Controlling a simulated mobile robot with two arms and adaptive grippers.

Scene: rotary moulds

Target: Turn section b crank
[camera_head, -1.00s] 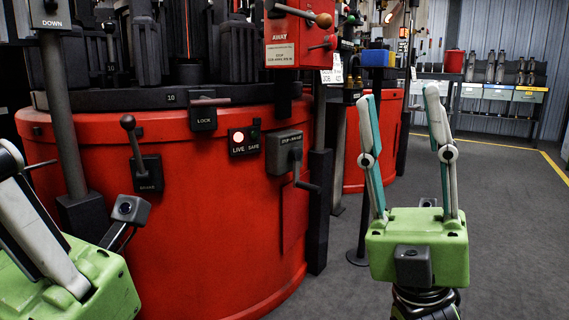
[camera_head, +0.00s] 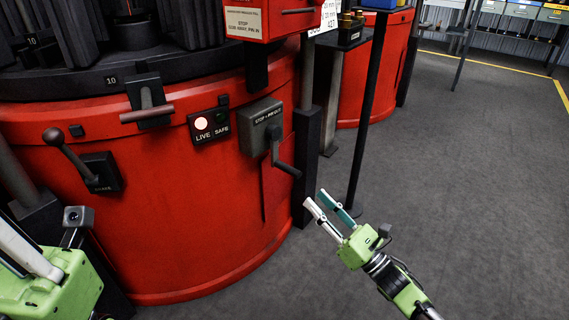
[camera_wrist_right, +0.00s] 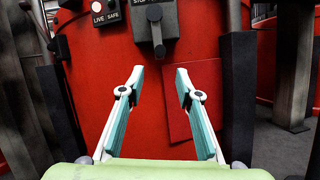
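A grey crank (camera_head: 279,147) with a bent arm and dark handle is mounted on a grey box (camera_head: 262,117) on the red drum's side. The box's label is only partly legible. The crank also shows at the top of the right wrist view (camera_wrist_right: 156,38), hanging down. My right gripper (camera_head: 314,197) is open and empty, apart from the crank, below and right of it in the head view. In the right wrist view its fingers (camera_wrist_right: 159,75) point toward the drum below the crank. My left gripper (camera_head: 25,250) is cut off at the left edge.
The red drum (camera_head: 190,245) fills the left. It carries a lit LIVE lamp beside a dark SAFE lamp (camera_head: 210,122), a lock handle (camera_head: 148,108) and a brake lever (camera_head: 68,152). A dark post (camera_head: 306,160) stands right of the crank. Grey floor (camera_head: 470,180) lies free at right.

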